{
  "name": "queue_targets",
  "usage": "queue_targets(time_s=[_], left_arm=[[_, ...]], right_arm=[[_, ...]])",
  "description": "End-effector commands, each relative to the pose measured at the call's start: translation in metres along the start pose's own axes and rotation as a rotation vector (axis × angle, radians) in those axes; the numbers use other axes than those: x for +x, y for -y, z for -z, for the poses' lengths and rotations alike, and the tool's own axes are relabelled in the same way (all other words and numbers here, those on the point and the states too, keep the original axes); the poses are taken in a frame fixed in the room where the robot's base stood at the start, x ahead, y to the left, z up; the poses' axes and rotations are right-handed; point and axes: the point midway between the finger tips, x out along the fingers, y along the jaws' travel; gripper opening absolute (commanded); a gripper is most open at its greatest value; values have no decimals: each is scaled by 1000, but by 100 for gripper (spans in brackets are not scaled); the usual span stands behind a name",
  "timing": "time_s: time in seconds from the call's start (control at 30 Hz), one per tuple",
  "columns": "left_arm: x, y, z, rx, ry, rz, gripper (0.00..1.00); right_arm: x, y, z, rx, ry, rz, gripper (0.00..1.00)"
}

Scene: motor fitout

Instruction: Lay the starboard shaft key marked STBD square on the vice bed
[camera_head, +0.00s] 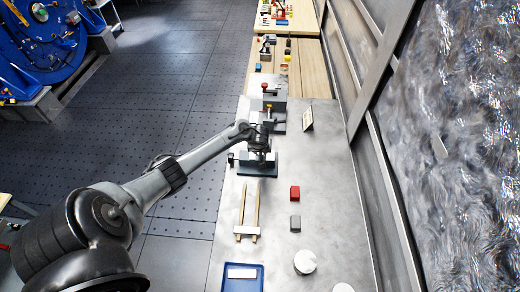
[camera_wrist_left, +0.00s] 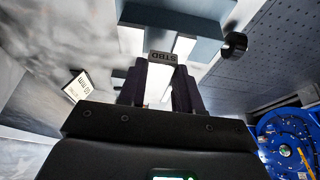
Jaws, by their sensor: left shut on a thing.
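My left gripper (camera_wrist_left: 163,82) is shut on the shaft key (camera_wrist_left: 163,57); its end face reads STBD and shows between the two dark fingers. In the head view my left arm reaches from the lower left to the vice (camera_head: 258,166) on the metal bench, with the left gripper (camera_head: 260,145) over it. The vice also shows in the left wrist view as a blue-grey block (camera_wrist_left: 168,20) just beyond the key. The key itself cannot be made out in the head view, and I cannot tell whether it touches the vice bed. My right gripper is not in view.
A second vice (camera_head: 272,108) stands behind, with a small sign (camera_head: 307,119) to its right. A red block (camera_head: 295,192), a grey block (camera_head: 295,222), a two-rail wooden rack (camera_head: 246,236), a white round item (camera_head: 305,262) and a blue tray (camera_head: 259,283) lie nearer. Bare bench lies between them.

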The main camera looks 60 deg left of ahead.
Motion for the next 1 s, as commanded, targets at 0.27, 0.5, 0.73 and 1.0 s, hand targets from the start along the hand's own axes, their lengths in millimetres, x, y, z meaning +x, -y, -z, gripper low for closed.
queue_targets(time_s=[0.27, 0.5, 0.73, 1.0], left_arm=[[24, 0, -9, -2, -2, 0, 0], [36, 0, -13, -1, -3, 0, 0], [40, 0, -15, -2, -3, -1, 0], [40, 0, -15, -2, -3, -1, 0]], right_arm=[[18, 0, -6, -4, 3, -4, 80], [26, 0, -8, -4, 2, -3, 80], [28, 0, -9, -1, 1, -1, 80], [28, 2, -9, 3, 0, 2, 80]])
